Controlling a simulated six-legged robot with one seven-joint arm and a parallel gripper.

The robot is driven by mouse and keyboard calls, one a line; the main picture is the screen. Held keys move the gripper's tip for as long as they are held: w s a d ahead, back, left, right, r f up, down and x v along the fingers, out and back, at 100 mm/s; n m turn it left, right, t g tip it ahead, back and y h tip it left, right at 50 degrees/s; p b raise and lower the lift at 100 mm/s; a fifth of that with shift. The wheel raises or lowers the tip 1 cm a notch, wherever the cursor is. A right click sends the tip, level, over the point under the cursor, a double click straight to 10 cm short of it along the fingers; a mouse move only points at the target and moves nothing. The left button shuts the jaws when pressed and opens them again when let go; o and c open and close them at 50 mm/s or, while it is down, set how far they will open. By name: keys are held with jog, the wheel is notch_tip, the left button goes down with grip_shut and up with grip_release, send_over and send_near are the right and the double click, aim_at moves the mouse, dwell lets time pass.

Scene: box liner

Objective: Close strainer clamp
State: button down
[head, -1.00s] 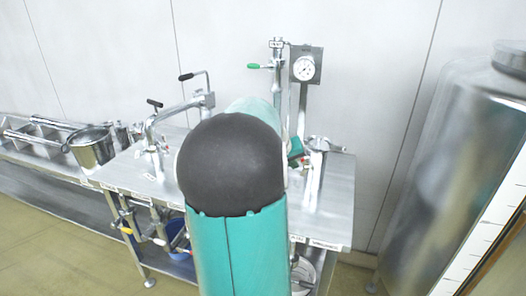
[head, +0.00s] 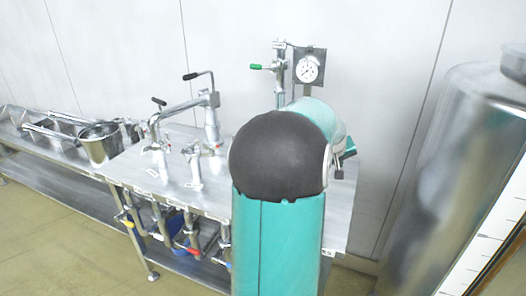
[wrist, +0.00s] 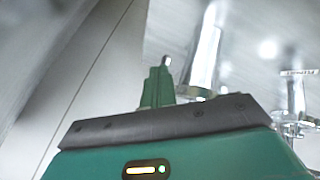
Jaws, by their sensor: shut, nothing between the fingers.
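The strainer clamp cannot be made out in either view now; my arm covers the right part of the steel table (head: 160,187) in the head view. My gripper (wrist: 160,68) shows in the wrist view as green fingers, shut and empty. A shiny upright metal pipe (wrist: 207,48) stands just right of the fingertips there. I cannot tell whether they touch, or whether this pipe belongs to the strainer. A smaller metal fitting (wrist: 297,100) stands farther right in the wrist view.
A pressure gauge (head: 308,69) and a green-handled valve (head: 263,67) stand behind my arm. A bent pipe with black handles (head: 180,112) is on the table's left. A metal pot (head: 99,144) sits farther left. A large steel tank (head: 455,180) stands at right.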

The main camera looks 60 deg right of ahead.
jog(key=shift+s+d, duration=0.15)
jog(key=shift+d, duration=0.75)
jog(key=shift+s+d, duration=0.1)
jog(key=shift+d, duration=0.75)
jog(key=shift+a, duration=0.1)
